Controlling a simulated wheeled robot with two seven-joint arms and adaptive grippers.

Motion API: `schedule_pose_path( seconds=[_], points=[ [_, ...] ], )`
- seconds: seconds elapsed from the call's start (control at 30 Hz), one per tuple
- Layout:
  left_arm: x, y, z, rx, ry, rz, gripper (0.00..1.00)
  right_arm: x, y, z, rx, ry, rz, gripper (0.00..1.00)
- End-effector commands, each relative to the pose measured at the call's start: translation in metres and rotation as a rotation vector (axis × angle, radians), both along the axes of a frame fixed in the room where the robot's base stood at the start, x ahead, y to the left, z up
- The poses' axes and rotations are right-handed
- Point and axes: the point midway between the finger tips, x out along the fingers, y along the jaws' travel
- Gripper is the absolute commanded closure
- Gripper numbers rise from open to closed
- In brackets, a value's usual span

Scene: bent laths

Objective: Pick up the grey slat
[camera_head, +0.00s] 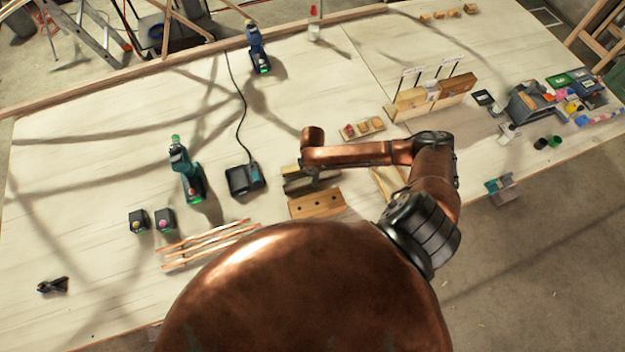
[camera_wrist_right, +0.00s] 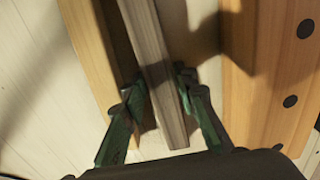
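The grey slat (camera_wrist_right: 158,70) runs from the top of the right wrist view down between the fingers of my right gripper (camera_wrist_right: 160,85). One fingertip is close against each side of it; whether both press on it I cannot tell. In the head view my right forearm reaches left over the row of wood pieces, and its wrist hides the right gripper. A dark slat (camera_head: 296,187) shows just below that wrist, between wooden pieces. My left gripper is not in view.
A wooden block with holes (camera_head: 317,203) lies close beside the slat. Copper-coloured bent laths (camera_head: 210,240) lie to the left. A charger (camera_head: 245,179) and a green drill (camera_head: 186,175) stand nearby.

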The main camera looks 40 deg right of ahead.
Motion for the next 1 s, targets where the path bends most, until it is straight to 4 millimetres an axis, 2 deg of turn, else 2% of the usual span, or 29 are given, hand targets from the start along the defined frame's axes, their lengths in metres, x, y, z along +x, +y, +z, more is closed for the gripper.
schedule_pose_path(
  seconds=[0.03, 0.37, 0.77, 0.97, 1.0],
  points=[
    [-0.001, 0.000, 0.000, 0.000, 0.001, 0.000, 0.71, 0.000, 0.000, 0.000, 0.000, 0.000, 0.000, 0.78],
    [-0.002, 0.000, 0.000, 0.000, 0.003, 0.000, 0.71, 0.000, 0.000, 0.000, 0.000, 0.000, 0.000, 1.00],
    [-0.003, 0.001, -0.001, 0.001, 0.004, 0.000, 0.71, 0.001, 0.000, 0.007, 0.000, -0.002, 0.000, 1.00],
    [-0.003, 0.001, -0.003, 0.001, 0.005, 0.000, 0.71, 0.002, 0.000, 0.034, 0.000, -0.004, 0.001, 1.00],
    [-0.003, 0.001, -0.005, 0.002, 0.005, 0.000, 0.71, -0.002, 0.008, 0.040, 0.002, -0.003, 0.004, 1.00]
  ],
)
